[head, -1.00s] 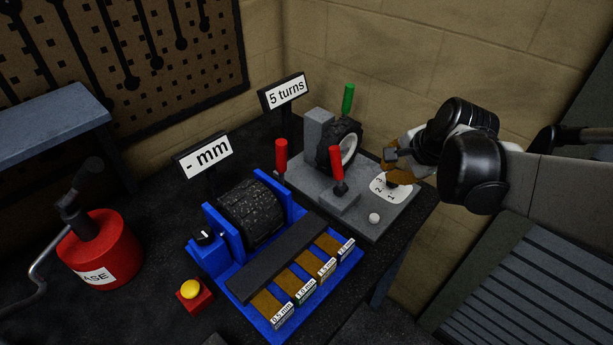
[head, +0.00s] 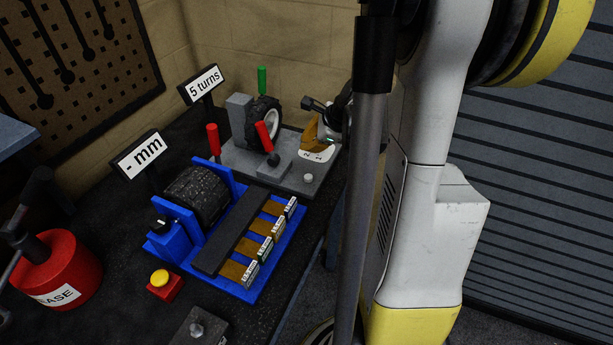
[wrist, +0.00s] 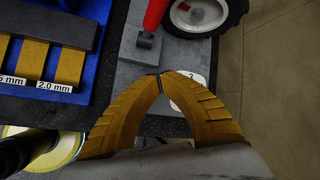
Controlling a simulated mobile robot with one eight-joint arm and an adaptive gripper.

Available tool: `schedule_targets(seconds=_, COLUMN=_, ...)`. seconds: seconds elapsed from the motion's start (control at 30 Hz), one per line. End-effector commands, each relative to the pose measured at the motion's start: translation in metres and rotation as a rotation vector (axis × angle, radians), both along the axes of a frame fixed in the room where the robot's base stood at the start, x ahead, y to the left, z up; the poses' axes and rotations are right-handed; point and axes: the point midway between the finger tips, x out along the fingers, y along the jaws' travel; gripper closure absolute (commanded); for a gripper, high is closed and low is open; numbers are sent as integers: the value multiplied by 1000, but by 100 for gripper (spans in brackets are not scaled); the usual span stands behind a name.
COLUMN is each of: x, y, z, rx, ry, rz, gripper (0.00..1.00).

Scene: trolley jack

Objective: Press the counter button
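A small white round button (head: 308,178) sits on the front of the grey base plate (head: 240,160), below the sign reading "5 turns" (head: 200,85). A yellow button on a red box (head: 160,279) stands at the front left, beside the blue fixture. Which one is the counter button is not marked. My gripper (wrist: 160,78) has its two orange fingertips together, with nothing seen between them. In the head view my gripper (head: 311,140) is over the white numbered patch (head: 316,154), behind the white button. In the wrist view the fingers partly cover that patch, and the white button is hidden.
A wheel (head: 264,122) with a green handle and red-handled levers (head: 266,138) stand close left of my gripper. The blue fixture (head: 255,288) holds labelled gauge strips. A red can (head: 62,270) is at the left. My own body blocks the head view's right side.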

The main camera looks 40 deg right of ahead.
Motion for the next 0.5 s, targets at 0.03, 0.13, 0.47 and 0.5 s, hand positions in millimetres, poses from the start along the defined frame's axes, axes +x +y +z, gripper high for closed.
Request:
schedule_targets(seconds=0.03, x=0, y=0, z=-2, rx=-1, ry=0, rz=1, gripper=100)
schedule_targets(seconds=0.13, x=0, y=0, z=-8, rx=-1, ry=0, rz=1, gripper=100)
schedule_targets(seconds=0.47, x=0, y=0, z=-50, rx=-1, ry=0, rz=2, gripper=100)
schedule_targets(seconds=0.5, x=0, y=0, z=-56, rx=-2, ry=1, rz=1, gripper=100)
